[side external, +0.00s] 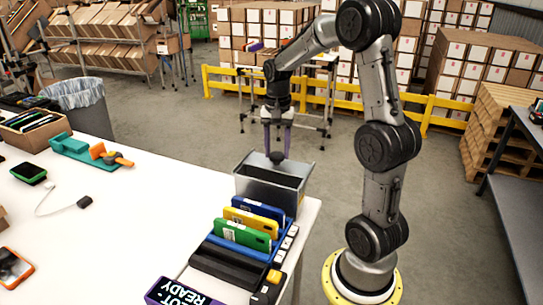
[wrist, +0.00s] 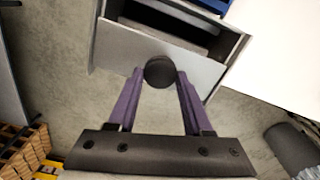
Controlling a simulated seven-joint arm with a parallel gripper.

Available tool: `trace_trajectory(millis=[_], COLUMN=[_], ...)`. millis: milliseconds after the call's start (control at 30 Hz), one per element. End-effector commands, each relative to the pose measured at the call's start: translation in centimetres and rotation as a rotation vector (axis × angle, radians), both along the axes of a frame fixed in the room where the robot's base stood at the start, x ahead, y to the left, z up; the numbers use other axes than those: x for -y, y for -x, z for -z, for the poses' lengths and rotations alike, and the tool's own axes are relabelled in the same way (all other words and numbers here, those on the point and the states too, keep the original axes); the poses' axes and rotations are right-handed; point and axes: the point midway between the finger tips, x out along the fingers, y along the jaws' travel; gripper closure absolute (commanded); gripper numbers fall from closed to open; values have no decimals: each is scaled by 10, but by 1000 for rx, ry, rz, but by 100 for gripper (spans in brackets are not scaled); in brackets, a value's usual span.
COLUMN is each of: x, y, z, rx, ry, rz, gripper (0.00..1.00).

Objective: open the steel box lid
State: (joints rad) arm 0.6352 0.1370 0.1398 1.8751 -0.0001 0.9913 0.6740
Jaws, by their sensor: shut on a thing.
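The steel box (side external: 265,195) stands near the table's right edge in the side view, and it also shows in the wrist view (wrist: 236,52). Its grey lid (wrist: 118,47) has a round black knob (wrist: 159,71), also visible in the side view (side external: 277,157). A dark opening into the box shows beyond the lid's edge in the wrist view, so the lid looks partly open; its exact angle is unclear. My gripper (side external: 277,146), with purple fingers, points down at the box's far side. In the wrist view its fingertips (wrist: 160,74) are shut on the knob from both sides.
Blue, yellow and green upright cases (side external: 250,222) stand in a dark rack just in front of the box.

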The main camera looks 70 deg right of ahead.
Motion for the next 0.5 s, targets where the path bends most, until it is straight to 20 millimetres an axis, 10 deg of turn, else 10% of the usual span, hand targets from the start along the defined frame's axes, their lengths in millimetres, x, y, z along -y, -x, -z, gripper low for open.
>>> trace_trajectory(millis=[367, 400, 500], x=[12, 12, 12], y=[0, 0, 0], z=[-1, -1, -1], rx=[3, 3, 3], ry=[3, 3, 3], rz=[0, 0, 0], gripper=[100, 46, 28])
